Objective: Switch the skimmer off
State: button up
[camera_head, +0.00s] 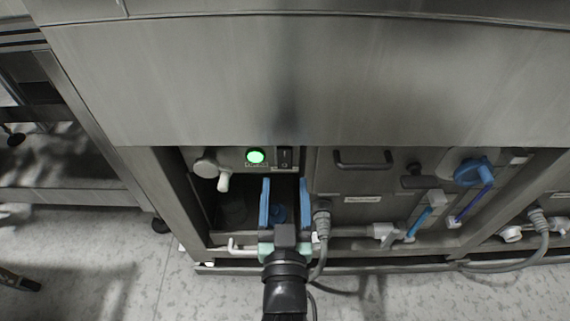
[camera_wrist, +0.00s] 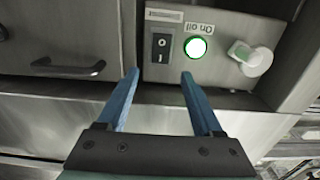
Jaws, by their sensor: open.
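The black rocker switch (camera_head: 285,158) sits on a small metal panel under the washer's lower edge, to the right of a lit green round lamp (camera_head: 256,156). In the wrist view the rocker switch (camera_wrist: 161,47) bears O and I marks, and the green lamp (camera_wrist: 195,47) glows beside it under an upside-down label. My gripper (camera_head: 285,182) has two blue fingers, open and empty, just below the panel. In the wrist view my gripper (camera_wrist: 159,74) has its fingertips on either side of the switch's lower end, and I cannot tell any contact.
A white knob (camera_head: 207,168) is left of the lamp. A grey cable connector (camera_head: 322,220) hangs right of my gripper. A drawer front with a dark handle (camera_head: 363,160) and a blue valve handle (camera_head: 473,172) lie further right. A white pipe (camera_head: 240,247) runs low in front.

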aim_at(284, 154)
jog(key=w+b, duration=0.1)
jog(key=w, duration=0.5)
jog(key=shift+w+b, duration=0.35)
jog(key=shift+w, duration=0.05)
grip_shut()
